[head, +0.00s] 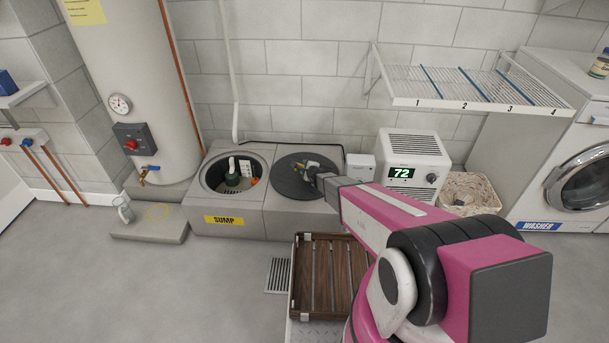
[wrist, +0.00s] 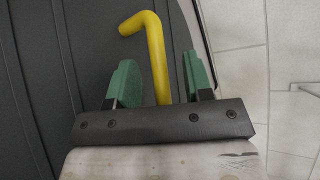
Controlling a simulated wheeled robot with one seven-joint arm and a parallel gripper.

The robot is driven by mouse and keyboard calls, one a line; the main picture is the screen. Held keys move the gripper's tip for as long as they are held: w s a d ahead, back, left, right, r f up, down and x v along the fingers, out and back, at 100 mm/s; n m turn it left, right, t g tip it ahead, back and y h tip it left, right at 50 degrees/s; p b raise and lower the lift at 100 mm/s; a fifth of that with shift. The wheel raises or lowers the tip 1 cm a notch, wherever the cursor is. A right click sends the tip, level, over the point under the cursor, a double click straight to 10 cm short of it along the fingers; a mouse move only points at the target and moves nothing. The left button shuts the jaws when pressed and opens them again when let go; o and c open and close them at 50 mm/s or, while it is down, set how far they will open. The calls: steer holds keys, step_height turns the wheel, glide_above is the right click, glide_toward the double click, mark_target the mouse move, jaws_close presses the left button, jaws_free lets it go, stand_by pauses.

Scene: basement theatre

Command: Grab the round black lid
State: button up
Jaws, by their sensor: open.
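The round black lid (head: 285,190) lies on the right-hand grey block beside the open sump pit. Its dark ribbed surface fills much of the wrist view (wrist: 40,75). A yellow bent handle (wrist: 157,60) rises from the lid. My gripper (wrist: 158,85) is open, with its green fingers on either side of the handle and a gap showing on both sides. In the head view my gripper (head: 311,170) is over the lid, and the arm hides part of the lid's right side.
The open sump pit (head: 207,188) is left of the lid, with a pump inside. A dehumidifier (head: 413,163) and small white box (head: 360,166) stand right of it. A wooden slatted crate (head: 301,285) is in front. A wire shelf (head: 470,86) overhangs at right.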

steer(key=shift+x, duration=1)
steer(key=shift+s+r, duration=0.1)
steer(key=shift+s, duration=0.05)
jaws_close()
steer(key=shift+r, duration=0.1)
stand_by(0.3)
